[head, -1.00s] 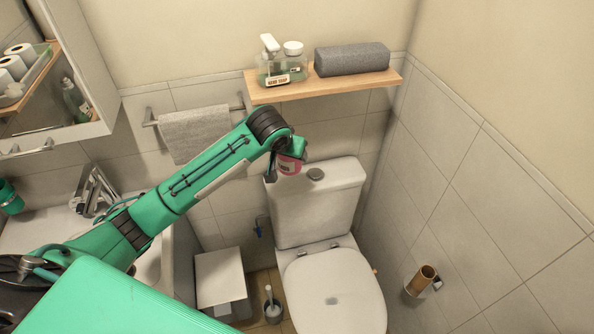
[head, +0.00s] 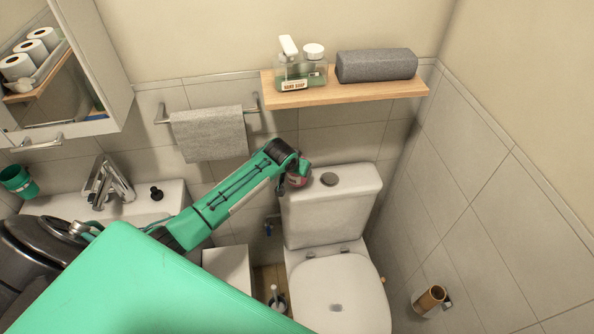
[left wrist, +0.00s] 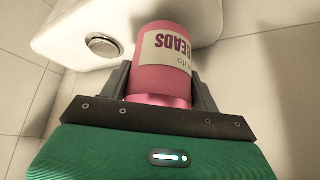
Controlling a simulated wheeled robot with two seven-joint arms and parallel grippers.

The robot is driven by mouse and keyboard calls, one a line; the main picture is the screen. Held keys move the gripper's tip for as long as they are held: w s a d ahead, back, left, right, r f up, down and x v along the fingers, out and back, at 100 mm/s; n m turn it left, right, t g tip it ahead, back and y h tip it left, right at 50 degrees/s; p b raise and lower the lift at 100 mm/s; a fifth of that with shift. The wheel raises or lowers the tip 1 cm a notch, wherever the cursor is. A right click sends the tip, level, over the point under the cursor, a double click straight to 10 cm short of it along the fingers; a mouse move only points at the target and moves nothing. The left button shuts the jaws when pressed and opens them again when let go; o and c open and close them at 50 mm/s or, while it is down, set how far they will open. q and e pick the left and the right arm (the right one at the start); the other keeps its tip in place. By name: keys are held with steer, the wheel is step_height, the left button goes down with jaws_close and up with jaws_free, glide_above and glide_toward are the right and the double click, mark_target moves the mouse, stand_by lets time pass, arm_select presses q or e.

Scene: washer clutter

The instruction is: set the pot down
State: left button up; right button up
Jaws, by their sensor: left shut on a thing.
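My left gripper (left wrist: 165,90) is shut on a pink pot (left wrist: 165,78), with a finger on each side of it. The pot has a pale label whose letters, upside down in the left wrist view, seem to read "BEADS". In the head view the pot (head: 299,177) is small and partly hidden by my left gripper (head: 297,170), at the left end of the toilet tank top (head: 356,178). I cannot tell whether the pot touches the tank lid. My right gripper is not in view.
The round flush button (head: 329,179) is just right of the pot. A wooden shelf (head: 345,92) with a soap bottle (head: 289,66), a jar (head: 314,62) and a rolled grey towel (head: 376,65) is above. The tank top right of the button is clear.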

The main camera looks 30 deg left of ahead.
arm_select(q)
steer(key=shift+f, duration=1.05)
steer(key=o, duration=1)
steer(key=shift+f, duration=0.1)
steer(key=shift+s+r, duration=0.1)
steer(key=shift+r, duration=0.2)
steer(key=b+v, duration=0.1)
steer(key=v, duration=1)
steer(key=shift+s+r+b, duration=0.15)
steer(key=shift+r+b, duration=0.15)
steer(key=shift+r, duration=0.05)
